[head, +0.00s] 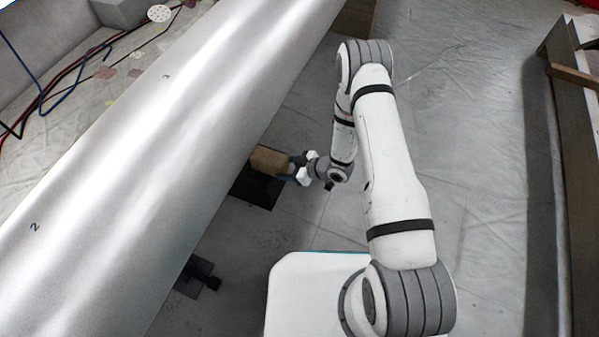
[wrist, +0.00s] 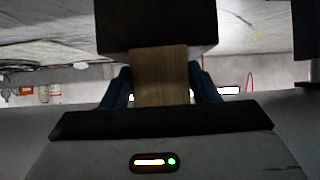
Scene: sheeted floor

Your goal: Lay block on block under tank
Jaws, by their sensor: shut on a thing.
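The long silver tank (head: 165,130) runs diagonally across the head view. A light wooden block (head: 269,160) is at its right edge, at the tip of my gripper (head: 287,163). My gripper is shut on this block; in the wrist view the wooden block (wrist: 160,78) sits between two blue fingers. A dark block (head: 257,190) lies on the floor just beneath it, partly hidden by the tank. In the wrist view the dark block (wrist: 155,24) meets the wooden block's far end; I cannot tell whether they touch.
Another dark piece (head: 197,276) is lower left by the tank. A brown block (head: 356,18) is at the tank's far end. A long beam (head: 577,180) runs along the right. Hoses (head: 55,95) lie beyond the tank. The sheeted floor (head: 470,130) between is clear.

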